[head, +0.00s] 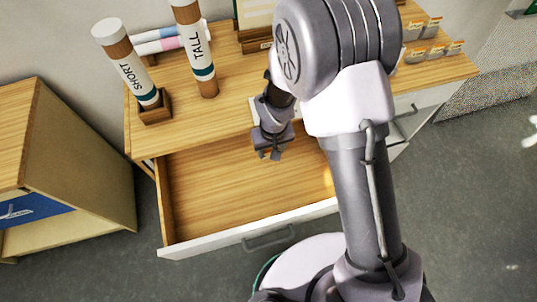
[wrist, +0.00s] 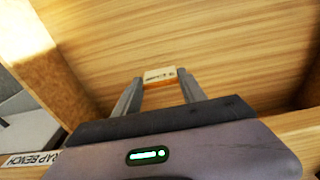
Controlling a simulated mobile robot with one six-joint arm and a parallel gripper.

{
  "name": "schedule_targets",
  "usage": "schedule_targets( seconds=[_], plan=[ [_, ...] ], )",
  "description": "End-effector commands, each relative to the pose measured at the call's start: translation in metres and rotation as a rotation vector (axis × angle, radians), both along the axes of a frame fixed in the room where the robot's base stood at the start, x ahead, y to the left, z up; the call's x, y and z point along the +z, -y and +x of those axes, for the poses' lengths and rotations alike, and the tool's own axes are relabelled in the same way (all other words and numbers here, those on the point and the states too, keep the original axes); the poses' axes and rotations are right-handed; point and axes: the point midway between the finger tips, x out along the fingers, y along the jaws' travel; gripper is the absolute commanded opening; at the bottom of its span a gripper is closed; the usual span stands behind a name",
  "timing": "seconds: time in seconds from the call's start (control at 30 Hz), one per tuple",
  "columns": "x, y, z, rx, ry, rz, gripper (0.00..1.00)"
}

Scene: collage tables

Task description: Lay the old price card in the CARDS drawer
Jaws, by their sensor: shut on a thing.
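My gripper (head: 270,155) points down over the open wooden drawer (head: 215,205), near its back by the table edge. In the wrist view my gripper (wrist: 160,88) is shut on a small pale wooden-looking card (wrist: 160,75) with dark print too small to read fully. The card sits between the fingertips, with the drawer's wood (wrist: 210,40) behind it. I cannot tell whether the card touches the drawer floor. The drawer is pulled well out and its visible floor is bare. No CARDS label shows on its white front (head: 210,242).
Tubes marked SHORT (head: 128,65) and TALL (head: 195,50) stand on the tabletop (head: 225,110) above. A wooden cabinet (head: 75,160) stands at the left.

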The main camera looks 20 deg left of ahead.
Motion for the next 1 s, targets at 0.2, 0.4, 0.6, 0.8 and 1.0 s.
schedule_targets(
  seconds=[0.2, 0.4, 0.6, 0.8, 1.0],
  plan=[
    [-0.027, 0.000, 0.000, 0.000, 0.000, 0.000, 0.12],
    [-0.029, 0.000, 0.000, 0.000, 0.000, 0.000, 0.12],
    [-0.030, 0.000, 0.000, 0.000, -0.001, -0.001, 0.70],
    [-0.030, 0.000, 0.000, 0.000, -0.001, -0.001, 0.70],
    [-0.013, 0.000, 0.000, 0.000, 0.001, 0.001, 0.70]
  ],
)
